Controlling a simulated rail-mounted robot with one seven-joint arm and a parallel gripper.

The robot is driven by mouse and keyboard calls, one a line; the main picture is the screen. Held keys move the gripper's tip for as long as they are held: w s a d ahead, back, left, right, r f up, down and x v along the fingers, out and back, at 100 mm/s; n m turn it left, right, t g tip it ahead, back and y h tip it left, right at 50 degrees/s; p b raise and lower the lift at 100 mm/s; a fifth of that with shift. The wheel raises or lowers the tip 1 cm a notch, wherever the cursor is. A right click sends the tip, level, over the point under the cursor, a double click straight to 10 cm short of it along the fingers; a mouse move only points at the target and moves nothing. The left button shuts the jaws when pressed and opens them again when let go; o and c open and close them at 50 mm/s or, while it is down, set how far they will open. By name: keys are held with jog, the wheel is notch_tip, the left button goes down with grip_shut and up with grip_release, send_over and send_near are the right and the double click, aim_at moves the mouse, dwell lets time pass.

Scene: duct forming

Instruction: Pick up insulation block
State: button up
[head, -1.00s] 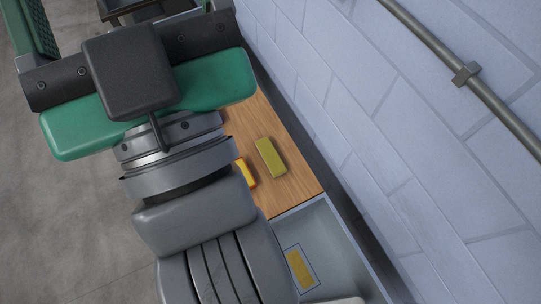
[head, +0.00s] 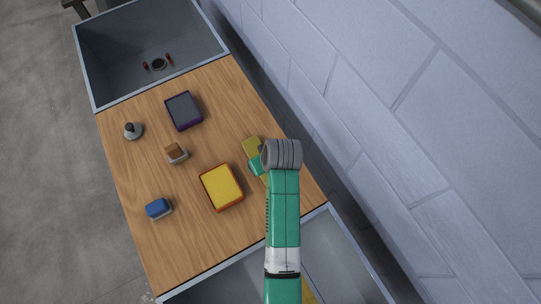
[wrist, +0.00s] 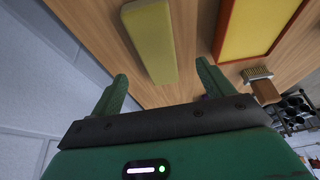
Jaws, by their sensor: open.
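The insulation block, taken to be the long yellow-green block (head: 251,147), lies on the wooden worktop near its wall-side edge. In the head view my arm and gripper (head: 256,166) hide part of it. In the wrist view the block (wrist: 149,38) lies ahead of my gripper (wrist: 163,80), between the lines of the two green fingers. The fingers are apart with nothing between them. The block's near end looks just beyond the fingertips; the exact gap is hard to tell.
A yellow pad with an orange-red rim (head: 222,187) lies close left of the block. A purple-edged grey box (head: 184,110), a brush (head: 177,154), a blue block (head: 158,208) and a knobbed object (head: 133,131) are farther left. A grey bin (head: 105,67) adjoins the far end; the wall is at right.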

aim_at(250, 145)
jog(key=shift+x, duration=1.05)
jog(key=shift+w+b+x, duration=0.2)
jog(key=shift+b+x, duration=0.15)
jog(key=shift+x, duration=1)
jog(key=shift+w+b+x, duration=0.15)
jog(key=shift+b+x, duration=0.2)
jog(key=shift+x, duration=1.05)
jog(key=shift+d+r, duration=0.1)
jog(key=c, duration=1.1)
jog(key=shift+o, duration=0.2)
jog(key=shift+r, duration=0.1)
